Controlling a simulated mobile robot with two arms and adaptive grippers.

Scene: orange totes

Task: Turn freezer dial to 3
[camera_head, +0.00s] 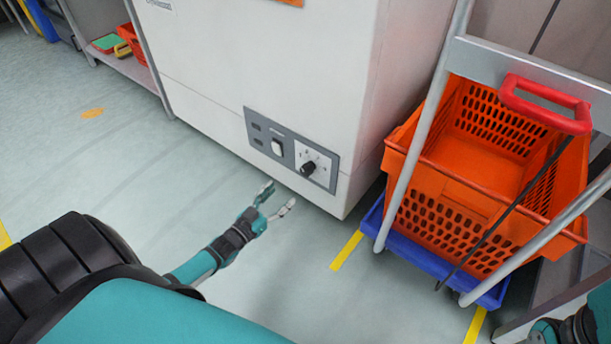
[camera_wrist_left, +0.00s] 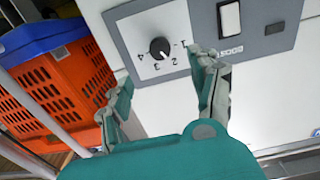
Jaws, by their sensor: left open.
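The freezer (camera_head: 265,75) is a large white cabinet. Its grey control panel (camera_head: 262,136) is low on the front and carries a black dial (camera_head: 308,168) on a white plate. In the left wrist view the dial (camera_wrist_left: 160,48) shows upside down with numbers 1 to 4 around it. A light mark on the knob points toward the 2 and 3 side; its exact setting is unclear. My left gripper (camera_head: 279,196) is open and empty, in front of and below the dial in the head view, apart from it. Its fingers (camera_wrist_left: 160,75) also show in the left wrist view.
A white rocker switch (camera_head: 277,147) sits beside the dial. An orange tote (camera_head: 440,188) stands on a blue base (camera_head: 374,220) in a metal-framed cart with a red handle (camera_head: 545,98), close right of the freezer. Floor in front of the freezer is clear.

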